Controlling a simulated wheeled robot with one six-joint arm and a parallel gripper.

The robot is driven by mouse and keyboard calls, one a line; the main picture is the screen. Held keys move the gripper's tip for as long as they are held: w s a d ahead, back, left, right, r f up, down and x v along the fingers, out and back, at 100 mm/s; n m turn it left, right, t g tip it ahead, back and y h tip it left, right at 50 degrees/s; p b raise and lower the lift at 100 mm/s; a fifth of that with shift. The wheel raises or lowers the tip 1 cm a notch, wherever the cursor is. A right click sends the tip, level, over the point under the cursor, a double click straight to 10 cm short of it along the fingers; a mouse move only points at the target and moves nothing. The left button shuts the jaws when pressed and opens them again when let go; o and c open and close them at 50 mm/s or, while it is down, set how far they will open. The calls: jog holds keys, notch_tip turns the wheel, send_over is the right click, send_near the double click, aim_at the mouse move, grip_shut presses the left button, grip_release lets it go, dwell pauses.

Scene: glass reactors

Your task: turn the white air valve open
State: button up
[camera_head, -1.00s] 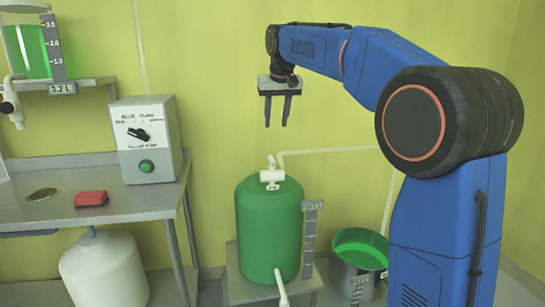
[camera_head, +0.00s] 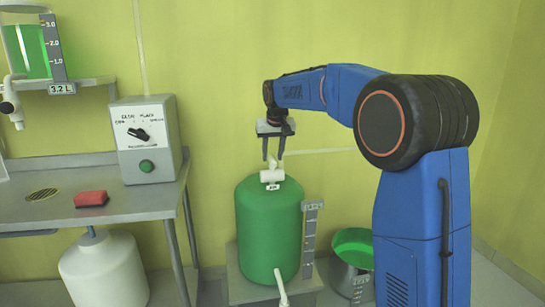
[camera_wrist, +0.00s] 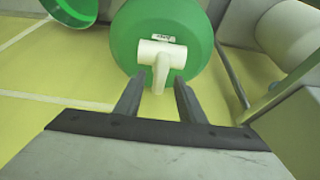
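The white air valve (camera_head: 271,175) sits on top of the green tank (camera_head: 268,228), with a small lever standing up from its body. In the wrist view the valve (camera_wrist: 150,50) has a label on it, and its lever (camera_wrist: 160,75) points toward my gripper. My gripper (camera_head: 273,158) points down just above the valve. In the wrist view my gripper (camera_wrist: 156,82) has its two fingers apart, with the lever's end showing between or just beyond their tips. I cannot tell whether either finger touches it.
A control box (camera_head: 145,140) with a knob and a red block (camera_head: 91,199) stand on the metal bench (camera_head: 150,203) at left. A white container (camera_head: 105,270) is below it. A white pipe runs behind.

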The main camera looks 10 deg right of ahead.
jog(key=shift+w+f, duration=0.2)
jog(key=shift+f, duration=0.25)
grip_shut()
